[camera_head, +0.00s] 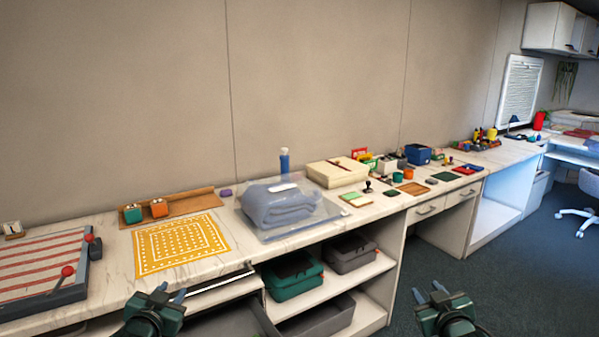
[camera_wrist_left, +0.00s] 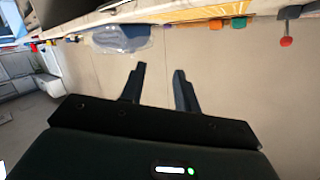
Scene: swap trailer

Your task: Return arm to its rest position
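My left gripper (camera_head: 170,294) is at the lower left of the head view, in front of the counter's front edge. Its fingers are apart with nothing between them. In the left wrist view the same gripper (camera_wrist_left: 160,72) shows two spread fingers against the bare wall, and the counter appears upside down along the top. My right gripper (camera_head: 429,294) is at the lower right of the head view, over the dark floor, apart from the counter. Its fingers look spread and empty.
The counter (camera_head: 110,262) holds a yellow patterned mat (camera_head: 180,243), a clear bag with folded blue cloth (camera_head: 285,205) and a striped board (camera_head: 45,265). An open drawer (camera_head: 225,318) juts out beside my left gripper. Green (camera_head: 293,277) and grey cases sit on shelves below.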

